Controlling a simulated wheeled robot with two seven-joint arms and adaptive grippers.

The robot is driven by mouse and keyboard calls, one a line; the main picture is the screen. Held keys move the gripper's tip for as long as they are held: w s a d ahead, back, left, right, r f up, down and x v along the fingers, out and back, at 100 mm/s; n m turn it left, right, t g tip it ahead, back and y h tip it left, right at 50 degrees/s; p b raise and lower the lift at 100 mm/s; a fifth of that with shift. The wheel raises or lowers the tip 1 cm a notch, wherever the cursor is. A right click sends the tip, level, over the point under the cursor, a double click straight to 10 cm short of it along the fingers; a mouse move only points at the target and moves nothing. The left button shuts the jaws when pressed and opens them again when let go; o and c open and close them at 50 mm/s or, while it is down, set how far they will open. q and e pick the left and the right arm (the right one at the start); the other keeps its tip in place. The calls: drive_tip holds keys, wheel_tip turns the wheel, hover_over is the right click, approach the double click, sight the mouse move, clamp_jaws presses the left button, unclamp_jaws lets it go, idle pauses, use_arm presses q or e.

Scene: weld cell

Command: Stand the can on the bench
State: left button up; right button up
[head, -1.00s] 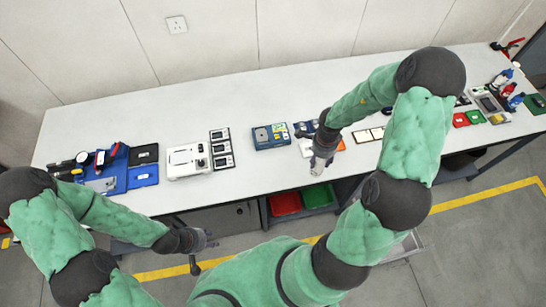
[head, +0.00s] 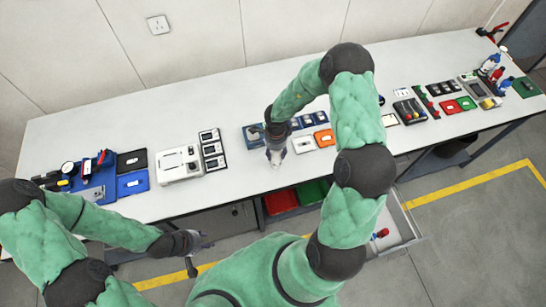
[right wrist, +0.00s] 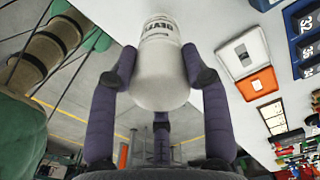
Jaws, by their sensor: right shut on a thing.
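The can (right wrist: 163,75) is white with dark lettering, and it fills the middle of the right wrist view. My right gripper (right wrist: 158,78) has its purple fingers closed around the can. In the head view my right gripper (head: 275,155) is over the front part of the white bench (head: 225,112), near the middle. The can is hard to make out there, and I cannot tell whether it touches the bench. My left gripper (head: 203,252) is in front of the bench's front edge, empty, with its fingers apart.
Below the bench are red (head: 280,203) and green bins and an open drawer (head: 403,222).

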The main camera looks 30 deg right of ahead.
drive_tip(key=shift+w+a+f, duration=0.15)
drive_tip(key=shift+w+f, duration=0.05)
drive_tip(key=f, duration=0.3)
drive_tip(key=shift+w+a, duration=0.2)
drive_tip(key=shift+a, duration=0.05)
drive_tip(key=shift+w+f+b, duration=0.1)
drive_tip(key=shift+f+b, duration=0.2)
drive_tip(key=shift+f, duration=0.15)
drive_tip(key=shift+f, duration=0.1)
drive_tip(key=o, duration=1.3)
